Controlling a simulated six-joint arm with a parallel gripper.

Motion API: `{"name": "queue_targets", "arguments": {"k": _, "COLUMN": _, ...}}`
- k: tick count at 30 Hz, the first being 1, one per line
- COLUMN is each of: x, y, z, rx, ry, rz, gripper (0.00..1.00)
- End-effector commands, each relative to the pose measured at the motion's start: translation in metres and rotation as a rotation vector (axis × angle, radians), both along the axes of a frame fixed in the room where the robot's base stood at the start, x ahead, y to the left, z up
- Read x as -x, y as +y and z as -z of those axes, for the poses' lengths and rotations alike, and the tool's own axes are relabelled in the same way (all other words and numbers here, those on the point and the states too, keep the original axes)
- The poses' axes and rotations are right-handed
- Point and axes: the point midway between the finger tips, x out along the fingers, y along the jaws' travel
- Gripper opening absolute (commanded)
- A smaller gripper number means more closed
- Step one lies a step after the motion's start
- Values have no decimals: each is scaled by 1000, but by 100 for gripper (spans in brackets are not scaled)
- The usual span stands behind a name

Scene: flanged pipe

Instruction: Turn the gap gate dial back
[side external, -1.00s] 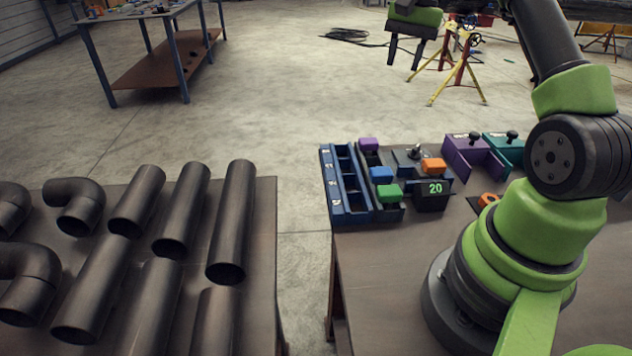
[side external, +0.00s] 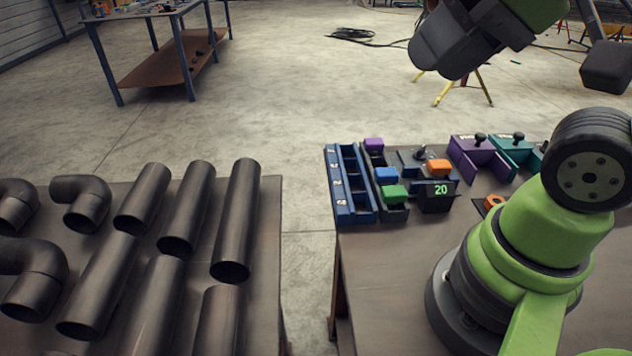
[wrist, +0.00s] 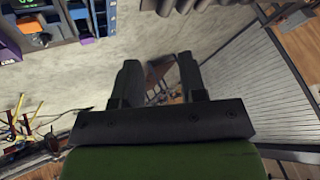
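A dark box with a green "20" display (side external: 437,197) stands on the right-hand table, with an orange block (side external: 438,166) just behind it. A small dark knob (side external: 420,153) sits on the blue-grey unit behind; I cannot tell for sure which part is the gap gate dial. The fixture cluster also shows at the upper left of the wrist view, with the orange block (wrist: 30,24) there. In the wrist view my gripper (wrist: 160,75) has its two fingers apart with nothing between them, off to one side of the fixtures. In the side view the fingers cannot be made out.
A blue slotted rack (side external: 349,190) and purple (side external: 373,144), blue (side external: 386,174) and green (side external: 395,192) blocks stand beside the display. Purple (side external: 478,158) and teal (side external: 517,152) brackets with black knobs stand behind. Pipes (side external: 236,220) cover the left table; a floor gap separates the tables.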

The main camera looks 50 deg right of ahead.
Motion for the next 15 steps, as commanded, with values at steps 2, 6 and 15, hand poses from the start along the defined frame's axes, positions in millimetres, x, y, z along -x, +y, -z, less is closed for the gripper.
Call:
{"name": "queue_targets", "arguments": {"k": 2, "x": 4, "y": 2, "z": 3, "rx": 0, "ry": -17, "rz": -12, "gripper": 38}}
{"name": "queue_targets", "arguments": {"k": 6, "x": 5, "y": 2, "z": 4, "rx": 0, "ry": -16, "rz": -11, "gripper": 38}}
{"name": "queue_targets", "arguments": {"k": 15, "x": -50, "y": -40, "z": 4, "rx": -14, "ry": 136, "rz": 234, "gripper": 38}}
